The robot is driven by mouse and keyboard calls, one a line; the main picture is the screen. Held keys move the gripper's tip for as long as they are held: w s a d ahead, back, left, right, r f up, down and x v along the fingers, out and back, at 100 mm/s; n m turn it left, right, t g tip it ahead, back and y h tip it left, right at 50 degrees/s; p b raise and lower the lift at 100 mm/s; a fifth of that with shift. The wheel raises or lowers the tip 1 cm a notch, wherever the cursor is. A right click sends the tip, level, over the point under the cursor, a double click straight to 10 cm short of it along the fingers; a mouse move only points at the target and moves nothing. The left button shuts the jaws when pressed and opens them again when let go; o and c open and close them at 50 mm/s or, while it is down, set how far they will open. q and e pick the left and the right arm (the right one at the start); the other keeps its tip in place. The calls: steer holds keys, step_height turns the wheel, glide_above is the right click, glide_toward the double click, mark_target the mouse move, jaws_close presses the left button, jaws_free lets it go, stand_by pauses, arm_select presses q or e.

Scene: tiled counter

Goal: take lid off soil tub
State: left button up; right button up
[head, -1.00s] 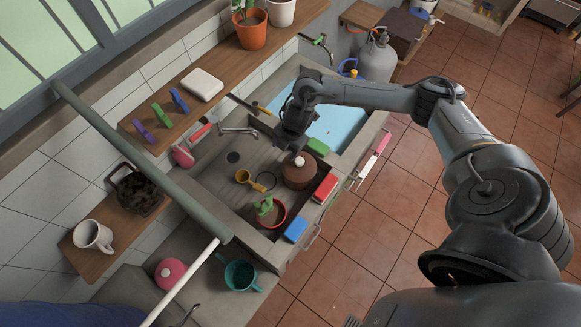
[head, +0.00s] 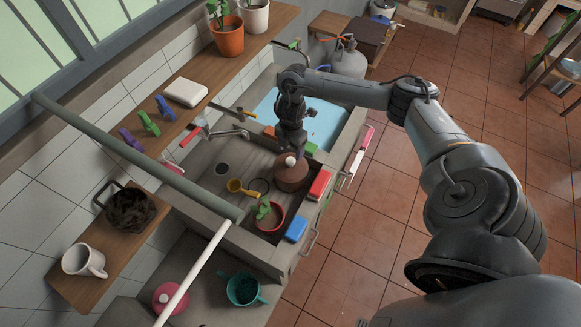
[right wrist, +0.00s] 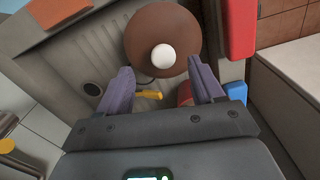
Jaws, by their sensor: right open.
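The soil tub (head: 292,178) is a brown round pot in the sink basin, under a brown lid with a white knob (head: 291,160). In the right wrist view the lid (right wrist: 180,28) fills the top middle, its white knob (right wrist: 163,56) just beyond and between my fingertips. The lid hides the tub's inside. My right gripper (head: 291,148) is right above the knob, pointing down. In the right wrist view my right gripper (right wrist: 160,78) is open, its two purple-grey fingers apart with nothing between them. My left gripper does not show.
A red box (head: 320,184) sits close beside the tub, and a blue box (head: 296,229) farther along the sink edge. A potted cactus (head: 265,214) and a yellow scoop (head: 240,187) are in the basin. The tap (head: 229,133) is behind. A pole crosses the foreground.

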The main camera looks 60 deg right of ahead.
mark_target(291, 160)
steer(key=shift+s+a+f, duration=0.1)
steer(key=shift+a+f, duration=0.05)
steer(key=shift+f, duration=0.35)
steer(key=shift+s+a+f, duration=0.1)
steer(key=shift+f, duration=1.8)
jaws_close()
